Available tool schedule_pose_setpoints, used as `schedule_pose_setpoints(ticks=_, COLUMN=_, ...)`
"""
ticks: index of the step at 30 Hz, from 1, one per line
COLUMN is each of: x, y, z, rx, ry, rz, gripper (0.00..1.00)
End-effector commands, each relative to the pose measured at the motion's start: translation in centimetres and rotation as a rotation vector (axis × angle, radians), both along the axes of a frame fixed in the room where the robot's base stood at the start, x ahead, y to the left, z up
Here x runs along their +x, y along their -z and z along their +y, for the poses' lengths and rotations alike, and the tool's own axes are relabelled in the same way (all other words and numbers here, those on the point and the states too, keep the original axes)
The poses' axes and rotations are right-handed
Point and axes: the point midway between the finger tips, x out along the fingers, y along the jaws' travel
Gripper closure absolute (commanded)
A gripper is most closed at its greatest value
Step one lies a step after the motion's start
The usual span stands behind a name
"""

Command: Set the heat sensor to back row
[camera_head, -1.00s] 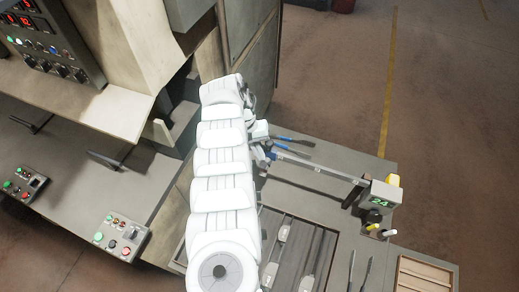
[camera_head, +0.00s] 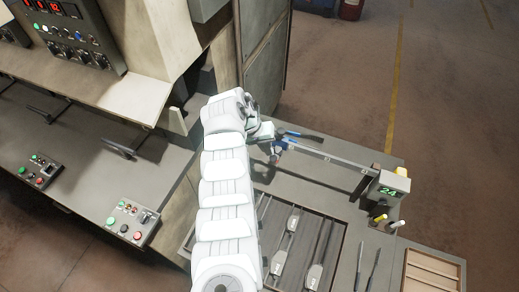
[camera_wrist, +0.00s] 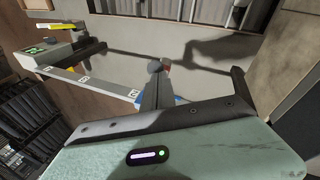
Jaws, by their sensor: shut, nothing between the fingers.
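A grey box with a green digital display (camera_head: 388,191) stands at the right of the bench and reads about 24. A flat grey bar (camera_head: 325,157) with small labels runs left from it to a blue part (camera_head: 285,143). I take this to be the heat sensor assembly. In the wrist view the box (camera_wrist: 40,48) is at upper left and the bar (camera_wrist: 100,84) runs toward the blue part (camera_wrist: 180,99). A small rounded grey and red piece (camera_wrist: 158,67) shows by my fingertips. My gripper (camera_wrist: 155,85) is shut and empty, close to the bar's left end; contact is unclear.
A recessed tray (camera_head: 338,240) with several brake shoes (camera_head: 292,222) lies in front of the bar. Two dark tools (camera_head: 372,265) and a wooden box (camera_head: 432,270) are at the front right. Yellow and white pens (camera_head: 396,224) stand by the display box. A machine cabinet (camera_head: 262,75) rises behind.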

Motion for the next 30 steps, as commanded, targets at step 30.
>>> schedule_pose_setpoints(ticks=30, x=1.6, y=-4.9, z=1.4, rx=0.000, ry=0.001, rz=-0.004, gripper=1.00)
